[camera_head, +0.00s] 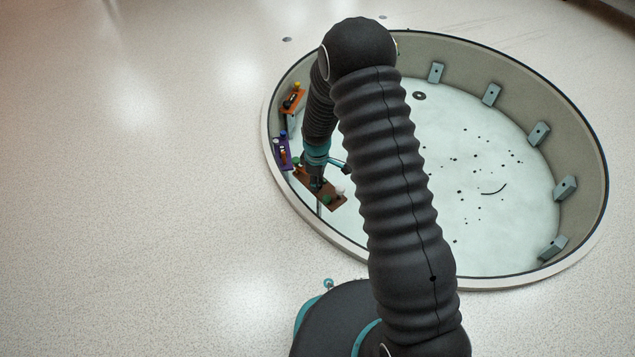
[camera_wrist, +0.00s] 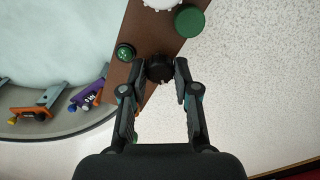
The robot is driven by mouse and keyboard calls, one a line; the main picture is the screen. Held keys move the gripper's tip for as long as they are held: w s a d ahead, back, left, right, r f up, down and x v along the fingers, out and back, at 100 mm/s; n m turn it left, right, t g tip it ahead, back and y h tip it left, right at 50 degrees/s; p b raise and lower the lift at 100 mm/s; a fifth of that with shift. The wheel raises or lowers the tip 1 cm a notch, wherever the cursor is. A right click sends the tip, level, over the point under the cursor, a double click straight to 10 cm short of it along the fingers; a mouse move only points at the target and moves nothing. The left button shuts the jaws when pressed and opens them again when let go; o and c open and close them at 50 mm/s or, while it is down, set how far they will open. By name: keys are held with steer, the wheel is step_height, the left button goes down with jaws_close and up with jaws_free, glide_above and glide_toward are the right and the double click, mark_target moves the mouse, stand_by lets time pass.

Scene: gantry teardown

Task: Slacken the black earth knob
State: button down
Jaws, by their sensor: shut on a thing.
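The black earth knob (camera_wrist: 159,68) sits on a brown board (camera_wrist: 150,28) and shows in the wrist view between the fingertips of my gripper (camera_wrist: 158,78). My gripper is shut on the knob, one finger on each side. In the head view my gripper (camera_head: 317,182) reaches down onto the brown board (camera_head: 336,202) at the near left rim of the round pit. There the knob is hidden by my gripper.
The board also bears a green knob (camera_wrist: 190,20), a smaller green part (camera_wrist: 125,52) and a white knob (camera_wrist: 160,3). A purple board (camera_head: 283,153) and an orange board (camera_head: 292,99) stand along the pit's left wall. Grey brackets (camera_head: 491,94) line the far wall.

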steer(key=n, duration=0.4)
steer(key=shift+n+b, duration=0.3)
steer(key=shift+b, duration=0.05)
steer(key=shift+r+n, duration=0.1)
steer(key=shift+n, duration=2.2)
steer(key=c, duration=0.9)
jaws_free()
steer(key=shift+b, duration=0.3)
steer(key=shift+o, duration=0.2)
step_height(320, 180, up, 12)
